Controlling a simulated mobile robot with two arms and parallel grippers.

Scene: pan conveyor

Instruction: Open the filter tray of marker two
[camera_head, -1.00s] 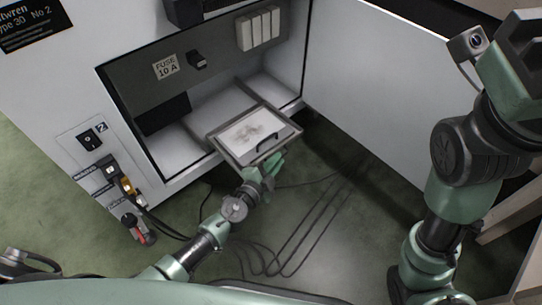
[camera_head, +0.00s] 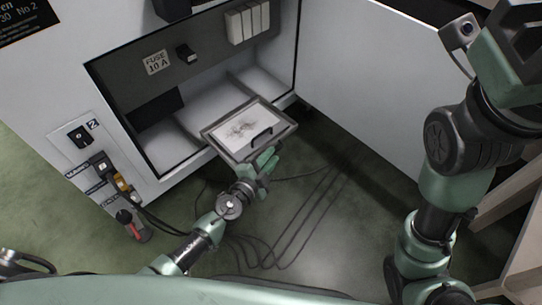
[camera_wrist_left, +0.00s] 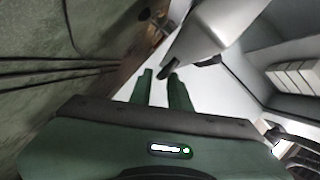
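The filter tray (camera_head: 207,137) sticks out of the lower bay of the white cabinet. It is a grey frame around a white filter sheet (camera_head: 238,131) with a dark smudge. A black bar handle (camera_head: 262,137) is on its front part. My left gripper (camera_head: 264,160) is just beyond the tray's front edge, below the handle. In the left wrist view the two green fingers (camera_wrist_left: 161,82) stand apart with nothing between them, and a dark-tipped grey part lies just past their tips. My right arm's hand is at the upper right; its fingertips do not show.
The cabinet (camera_head: 60,75) bears a switch marked 2 (camera_head: 80,135), plugs with cables, and a red-handled part (camera_head: 127,222). A fuse panel (camera_head: 157,62) is above the bay. An open white door (camera_head: 355,85) stands right of the tray. Cables (camera_head: 300,220) lie on the green floor.

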